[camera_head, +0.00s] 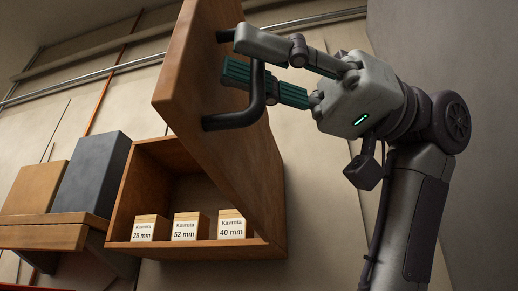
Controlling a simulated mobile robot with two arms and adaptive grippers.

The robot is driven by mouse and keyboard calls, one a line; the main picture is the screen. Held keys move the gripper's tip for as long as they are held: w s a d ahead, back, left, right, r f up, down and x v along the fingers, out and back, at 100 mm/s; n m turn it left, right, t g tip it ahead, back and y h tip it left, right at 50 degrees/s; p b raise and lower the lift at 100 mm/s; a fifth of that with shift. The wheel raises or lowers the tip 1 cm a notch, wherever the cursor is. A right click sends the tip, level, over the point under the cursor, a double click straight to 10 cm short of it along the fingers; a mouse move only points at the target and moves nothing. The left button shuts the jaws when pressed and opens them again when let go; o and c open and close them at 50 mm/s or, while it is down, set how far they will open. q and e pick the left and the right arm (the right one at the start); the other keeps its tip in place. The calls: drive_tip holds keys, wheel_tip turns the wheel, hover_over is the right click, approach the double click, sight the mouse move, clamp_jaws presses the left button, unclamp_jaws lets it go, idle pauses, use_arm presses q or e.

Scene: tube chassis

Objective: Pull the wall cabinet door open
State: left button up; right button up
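The wall cabinet (123,206) is a wooden box on the wall, and its front is open to view. Its wooden door (235,150) is swung far out toward me, standing away from the box. A black bar handle (225,120) is fixed to the door. My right gripper (246,62) comes in from the right, with one finger on each side of the handle bar. The near finger hides the upper part of the bar. I cannot tell whether the fingers press on it. My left gripper is not in view.
Inside the cabinet stand three labelled small boxes (184,230). To the left, a wooden shelf (40,236) carries a dark grey box (92,175) and a wooden box (33,188). Pipes (110,68) run along the wall above.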

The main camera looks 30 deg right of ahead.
drive_tip(key=shift+d, duration=0.15)
drive_tip(key=d, duration=0.7)
drive_tip(key=shift+s, duration=0.35)
drive_tip(key=shift+d, duration=0.15)
